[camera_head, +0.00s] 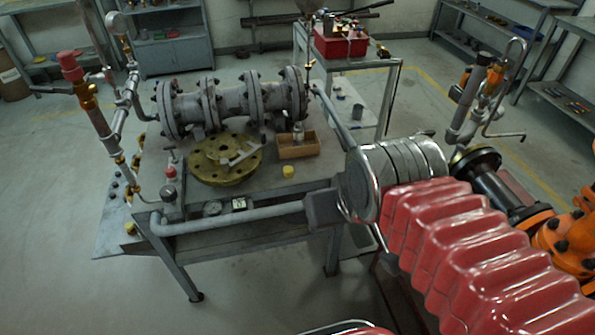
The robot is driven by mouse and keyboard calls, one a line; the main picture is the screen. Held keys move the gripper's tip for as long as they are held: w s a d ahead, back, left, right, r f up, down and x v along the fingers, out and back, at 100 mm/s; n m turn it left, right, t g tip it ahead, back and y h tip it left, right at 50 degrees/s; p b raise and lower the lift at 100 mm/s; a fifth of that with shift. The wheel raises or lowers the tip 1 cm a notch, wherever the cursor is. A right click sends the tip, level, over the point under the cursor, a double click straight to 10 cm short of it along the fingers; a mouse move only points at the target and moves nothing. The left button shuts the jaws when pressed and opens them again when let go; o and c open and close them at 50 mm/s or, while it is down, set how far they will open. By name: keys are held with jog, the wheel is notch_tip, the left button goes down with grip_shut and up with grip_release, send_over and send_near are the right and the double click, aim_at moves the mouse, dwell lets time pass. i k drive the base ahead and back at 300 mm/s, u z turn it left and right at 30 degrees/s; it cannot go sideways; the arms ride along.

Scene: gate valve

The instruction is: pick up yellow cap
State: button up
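A small yellow cap (288,171) stands on the grey workbench (215,200), near its front edge and just in front of a small wooden box (298,148). My arm comes in from the lower right with a red ribbed sleeve and a grey round joint at its end, to the right of the cap. I cannot make out gripper fingers, and nothing of mine is seen touching the cap.
A yellow-green round flange (225,158) lies left of the wooden box. A large grey flanged valve pipe (232,103) lies behind them. Upright piping with a red top (70,68) stands at the left. Orange and black pipework (490,170) is at the right.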

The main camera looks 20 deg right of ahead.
aim_at(288, 170)
jog(key=z, duration=0.05)
jog(key=i, duration=1)
jog(key=z, duration=0.2)
